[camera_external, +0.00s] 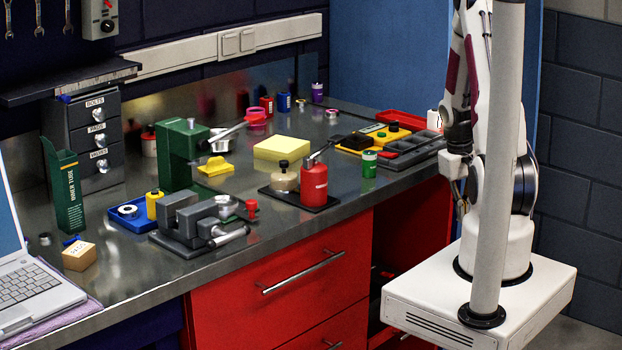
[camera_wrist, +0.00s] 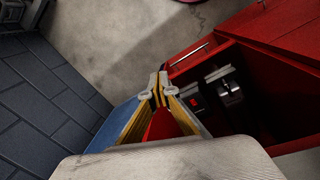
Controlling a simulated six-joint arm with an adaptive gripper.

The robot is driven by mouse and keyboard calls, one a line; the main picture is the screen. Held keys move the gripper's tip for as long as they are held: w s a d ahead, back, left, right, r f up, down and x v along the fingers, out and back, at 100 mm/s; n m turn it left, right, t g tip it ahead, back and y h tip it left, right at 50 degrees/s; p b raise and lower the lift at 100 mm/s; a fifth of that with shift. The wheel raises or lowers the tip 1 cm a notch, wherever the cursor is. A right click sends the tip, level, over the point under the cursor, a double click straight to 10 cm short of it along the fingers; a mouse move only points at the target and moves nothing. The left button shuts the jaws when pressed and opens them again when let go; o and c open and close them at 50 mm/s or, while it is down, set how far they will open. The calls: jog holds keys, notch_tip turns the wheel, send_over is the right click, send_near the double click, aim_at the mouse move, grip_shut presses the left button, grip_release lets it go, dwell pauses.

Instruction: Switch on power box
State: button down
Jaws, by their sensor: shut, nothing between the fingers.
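My gripper (camera_wrist: 158,88) is shut and empty in the wrist view, its fingertips together in front of the grey floor. Beyond it, to the right, a dark box with a small red part (camera_wrist: 197,104) sits inside an open red cabinet, beside another grey and black item (camera_wrist: 229,88). I cannot tell whether this is the power box or how any switch is set. In the external view, a grey box with a red spot and a round knob (camera_external: 100,20) hangs on the wall at top left. My gripper is well apart from it and hard to make out beside the bench.
The cabinet's red edge (camera_wrist: 290,143) and its handled red front (camera_wrist: 188,57) border the opening. A metal bench (camera_external: 150,268) carries a vise (camera_external: 200,225), a green press (camera_external: 178,145), a red bottle (camera_external: 314,184) and a laptop (camera_external: 40,290). Floor beyond my gripper is mostly clear.

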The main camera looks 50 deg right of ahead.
jog(key=d+f+n+t, duration=0.15)
jog(key=d+f, duration=0.25)
jog(key=f, duration=0.6)
jog(key=d+f+t, duration=0.2)
jog(key=d+f, duration=0.1)
jog(key=f, duration=0.8)
jog(key=w+a+f+t, duration=0.1)
jog(key=w+f+t, duration=0.25)
jog(key=f, duration=0.45)
jog(key=w+r+n+t+y, duration=0.1)
jog(key=w+r+n+t, duration=0.2)
jog(key=w+r+t, duration=0.4)
jog(key=w+a+r, duration=0.1)
jog(key=w+r, duration=0.2)
jog(key=shift+w+r+t, duration=0.15)
jog(key=shift+t, duration=0.15)
jog(key=shift+w, duration=0.15)
